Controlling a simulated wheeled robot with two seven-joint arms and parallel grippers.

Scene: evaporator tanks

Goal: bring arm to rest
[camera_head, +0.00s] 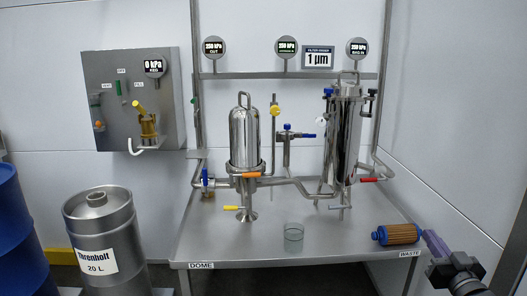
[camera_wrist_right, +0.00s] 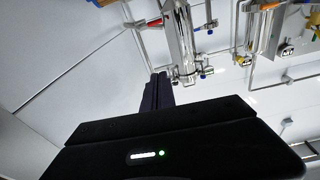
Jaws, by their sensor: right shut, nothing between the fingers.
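My right gripper (camera_head: 424,234) comes in from the lower right in the head view. My left gripper is not in view.
A domed steel housing (camera_head: 245,137) and a taller steel housing (camera_head: 343,140) stand on the table with pipes and coloured valve handles. A Threnholt keg (camera_head: 104,235) and a blue drum (camera_head: 17,235) stand at left.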

